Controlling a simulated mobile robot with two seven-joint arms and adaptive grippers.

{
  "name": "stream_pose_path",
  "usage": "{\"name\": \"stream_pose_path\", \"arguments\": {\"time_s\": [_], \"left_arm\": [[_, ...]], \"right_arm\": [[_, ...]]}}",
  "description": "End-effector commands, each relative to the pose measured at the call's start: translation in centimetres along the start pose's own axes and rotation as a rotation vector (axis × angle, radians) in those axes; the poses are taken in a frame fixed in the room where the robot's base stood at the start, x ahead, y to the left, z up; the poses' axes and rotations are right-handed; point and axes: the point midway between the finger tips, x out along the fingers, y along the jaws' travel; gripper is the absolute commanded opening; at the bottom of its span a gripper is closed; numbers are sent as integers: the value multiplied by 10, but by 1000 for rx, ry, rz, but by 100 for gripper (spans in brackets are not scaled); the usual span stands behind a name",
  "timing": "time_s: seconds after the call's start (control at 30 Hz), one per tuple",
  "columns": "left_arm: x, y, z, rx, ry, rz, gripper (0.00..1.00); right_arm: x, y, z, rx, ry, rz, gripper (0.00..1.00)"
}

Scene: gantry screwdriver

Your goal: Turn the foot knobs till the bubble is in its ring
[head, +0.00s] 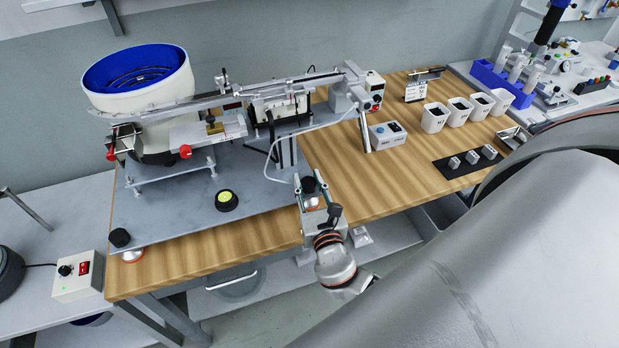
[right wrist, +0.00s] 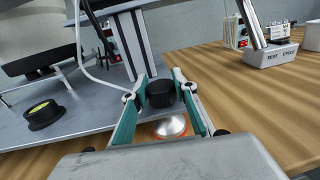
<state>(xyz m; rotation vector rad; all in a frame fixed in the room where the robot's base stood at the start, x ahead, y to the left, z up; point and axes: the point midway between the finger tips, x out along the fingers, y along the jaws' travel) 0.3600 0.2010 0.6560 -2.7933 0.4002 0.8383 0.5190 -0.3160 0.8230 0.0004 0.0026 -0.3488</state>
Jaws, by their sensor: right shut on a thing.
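The grey base plate (head: 180,213) stands on the wooden bench top. A black foot knob (head: 120,238) sits at its front left corner above a metal foot. Another black foot knob (right wrist: 161,93) is at the front right corner, above a shiny round foot (right wrist: 170,127). My right gripper (head: 310,187) is shut on this knob, with a finger on each side in the right wrist view (right wrist: 159,88). The round bubble level (head: 227,200), black with a yellow-green face, lies on the plate; it also shows in the right wrist view (right wrist: 43,113). The bubble's place is too small to tell. My left gripper is out of view.
A white feeder bowl (head: 140,88) with a blue inside and a rail stand on the plate. Bare wood lies between the plate and the mat.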

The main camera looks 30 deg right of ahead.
Motion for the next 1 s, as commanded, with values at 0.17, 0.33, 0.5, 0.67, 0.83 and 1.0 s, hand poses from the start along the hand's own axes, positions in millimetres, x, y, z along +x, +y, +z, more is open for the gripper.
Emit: {"name": "stream_pose_path", "arguments": {"time_s": [0.17, 0.33, 0.5, 0.67, 0.83, 1.0], "left_arm": [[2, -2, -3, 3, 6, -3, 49], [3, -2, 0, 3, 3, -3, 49], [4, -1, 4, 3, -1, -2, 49], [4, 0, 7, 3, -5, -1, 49], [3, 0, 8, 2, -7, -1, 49], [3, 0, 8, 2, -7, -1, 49]], "right_arm": [[0, 2, 0, 4, 0, -131, 6], [0, 2, 0, 3, -1, -220, 6], [0, 1, 1, 2, -3, -275, 6], [0, 0, 1, 1, -3, -299, 6], [0, 0, 1, 0, -3, -305, 6], [1, 0, 1, 0, -4, -305, 6]]}}
